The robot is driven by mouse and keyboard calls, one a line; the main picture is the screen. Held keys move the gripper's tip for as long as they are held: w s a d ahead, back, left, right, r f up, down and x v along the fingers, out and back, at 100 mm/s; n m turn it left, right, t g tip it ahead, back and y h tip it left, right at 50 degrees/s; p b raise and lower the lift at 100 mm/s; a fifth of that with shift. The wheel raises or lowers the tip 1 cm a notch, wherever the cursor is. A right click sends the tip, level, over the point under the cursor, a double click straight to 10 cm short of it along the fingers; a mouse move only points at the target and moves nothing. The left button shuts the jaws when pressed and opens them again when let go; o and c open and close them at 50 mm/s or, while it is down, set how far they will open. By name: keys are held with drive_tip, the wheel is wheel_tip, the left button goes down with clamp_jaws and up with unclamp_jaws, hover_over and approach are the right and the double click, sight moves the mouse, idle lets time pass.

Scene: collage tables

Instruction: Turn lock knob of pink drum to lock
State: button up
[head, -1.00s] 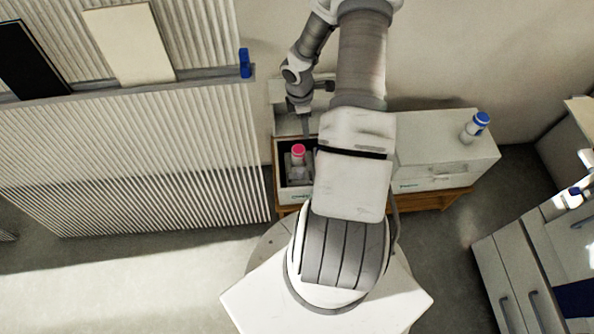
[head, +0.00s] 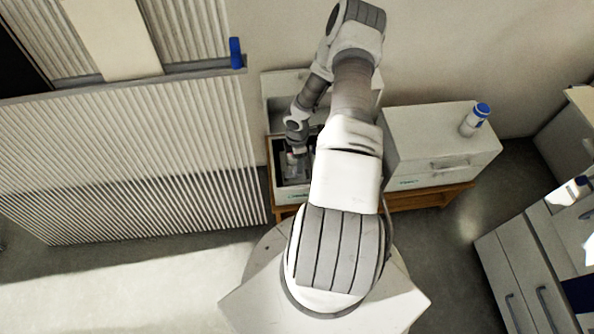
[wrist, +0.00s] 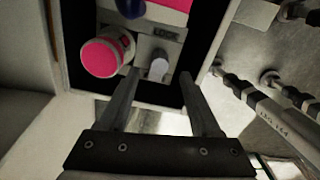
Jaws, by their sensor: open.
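In the wrist view, a pink surface (wrist: 172,10) that looks like the pink drum shows at the top edge, mostly cut off. Below it is a grey panel marked LOCK (wrist: 166,34) with a pale, rounded lock knob (wrist: 158,68). My gripper (wrist: 160,74) is open, with its two fingertips on either side of the knob in the picture. I cannot tell whether they touch it. In the head view, my gripper (head: 295,158) reaches down into the open white box, and my wrist hides the drum and knob.
A pink-capped bottle (wrist: 103,53) stands left of the knob, close to my left finger. The open white box (head: 293,194) has walls around my gripper. A closed white box (head: 440,145) with a blue-capped bottle (head: 475,119) stands to the right. A corrugated panel (head: 130,160) stands left.

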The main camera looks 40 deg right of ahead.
sight(292, 172)
wheel_tip(292, 172, down, 6)
drive_tip(key=shift+r+b, duration=0.25)
drive_tip(key=shift+b, duration=0.25)
clamp_jaws()
